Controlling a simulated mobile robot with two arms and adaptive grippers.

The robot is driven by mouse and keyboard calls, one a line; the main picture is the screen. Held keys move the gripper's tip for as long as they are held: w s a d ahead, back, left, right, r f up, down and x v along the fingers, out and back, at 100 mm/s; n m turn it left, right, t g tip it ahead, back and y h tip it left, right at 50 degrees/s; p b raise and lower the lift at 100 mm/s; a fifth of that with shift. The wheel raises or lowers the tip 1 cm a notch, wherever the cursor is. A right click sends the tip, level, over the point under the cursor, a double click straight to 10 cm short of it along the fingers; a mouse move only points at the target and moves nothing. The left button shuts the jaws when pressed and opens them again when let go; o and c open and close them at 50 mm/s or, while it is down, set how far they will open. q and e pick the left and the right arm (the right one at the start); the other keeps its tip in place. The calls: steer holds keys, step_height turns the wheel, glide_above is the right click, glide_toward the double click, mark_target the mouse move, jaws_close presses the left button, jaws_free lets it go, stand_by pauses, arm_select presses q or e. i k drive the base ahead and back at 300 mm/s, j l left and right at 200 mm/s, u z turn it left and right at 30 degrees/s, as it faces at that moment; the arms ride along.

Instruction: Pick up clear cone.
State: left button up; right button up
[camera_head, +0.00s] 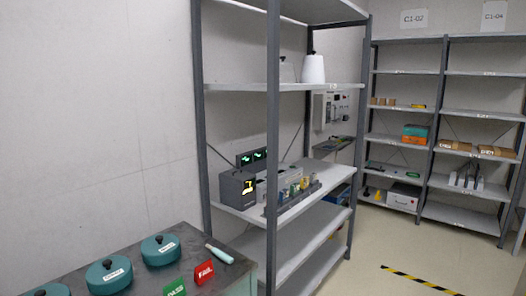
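On an upper board of the near shelf rack stands a white tapered, cone-like body (314,69) with a small dark knob on top. Left of it is a paler shape (288,71), close to the wall in tone, partly hidden by the rack's front post; it may be see-through, but I cannot tell for sure. I cannot tell which of the two is the clear cone. Neither of my grippers is in view.
The rack's middle board holds a grey box (237,189).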

mark_target(287, 71)
steer(key=i+z, duration=0.1)
steer(key=z, duration=0.85)
steer(key=i+l, duration=0.1)
steer(key=i, duration=1.8)
steer(key=i+l, duration=0.15)
steer(key=i, duration=1.75)
steer(key=i+u, duration=0.1)
steer(key=u, duration=0.35)
steer(key=i+u, duration=0.1)
steer(key=u, duration=0.35)
steer(key=l+u, duration=0.1)
steer(key=u, duration=0.4)
steer(key=i+l+u, duration=0.1)
steer(key=u, duration=0.35)
